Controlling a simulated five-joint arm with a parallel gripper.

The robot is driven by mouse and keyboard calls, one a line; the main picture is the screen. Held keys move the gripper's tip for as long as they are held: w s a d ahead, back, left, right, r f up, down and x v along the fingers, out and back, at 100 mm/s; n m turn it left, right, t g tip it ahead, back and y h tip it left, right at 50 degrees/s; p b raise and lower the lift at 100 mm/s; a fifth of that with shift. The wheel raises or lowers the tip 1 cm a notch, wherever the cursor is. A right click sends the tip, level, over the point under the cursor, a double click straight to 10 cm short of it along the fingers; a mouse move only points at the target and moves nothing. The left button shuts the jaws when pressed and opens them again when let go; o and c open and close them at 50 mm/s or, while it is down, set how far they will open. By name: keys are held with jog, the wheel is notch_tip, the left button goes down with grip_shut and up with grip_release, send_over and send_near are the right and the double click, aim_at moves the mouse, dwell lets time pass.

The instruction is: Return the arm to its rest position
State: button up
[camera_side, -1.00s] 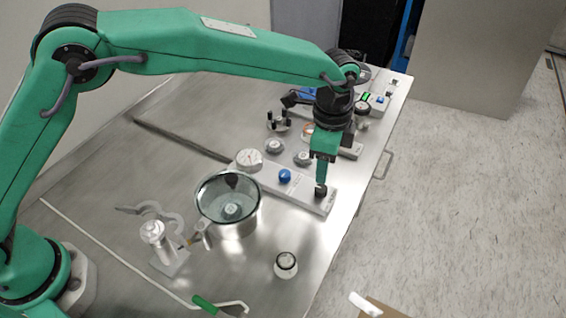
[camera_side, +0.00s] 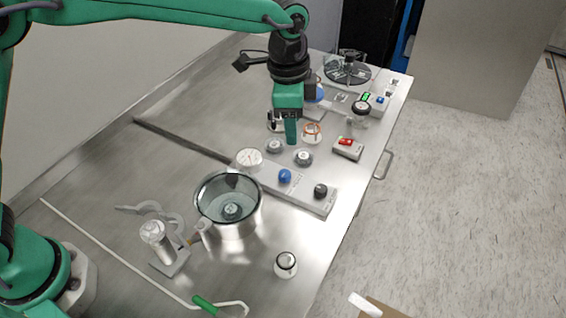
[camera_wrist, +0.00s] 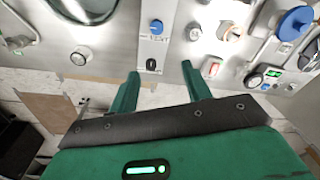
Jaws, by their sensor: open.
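My gripper (camera_side: 290,132) hangs from my green arm above the bench, fingers pointing down. It is clear of the black knob (camera_side: 320,190) on the valve panel (camera_side: 300,196). In the wrist view the two green fingers of my gripper (camera_wrist: 160,88) are apart with nothing between them. The black knob (camera_wrist: 151,64) and the blue knob (camera_wrist: 156,26) show beyond the fingers in that view. In the side view the blue knob (camera_side: 285,176) sits left of the black knob.
A glass-lidded metal chamber (camera_side: 228,205) stands at the front middle, with a clamp fitting (camera_side: 165,245) to its left. A small jar (camera_side: 286,264) stands near the front edge. A red-switch box (camera_side: 348,148) and a round rotor (camera_side: 347,68) are at the back right.

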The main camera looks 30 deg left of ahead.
jog(key=s+a+r+n+t, duration=0.1)
jog(key=s+a+r+n, duration=0.3)
jog(key=a, duration=0.4)
jog(key=s+a+r+n+t, duration=0.1)
jog(key=s+a+r+n, duration=0.1)
jog(key=s+a+r, duration=0.5)
jog(key=s+a+f+n+t, duration=0.2)
jog(key=s+a+f+n, duration=0.2)
jog(key=s+a+n, duration=0.3)
jog(key=s+a, duration=0.5)
jog(key=a, duration=0.1)
jog(key=shift+t+y, duration=0.3)
jog(key=shift+t, duration=0.1)
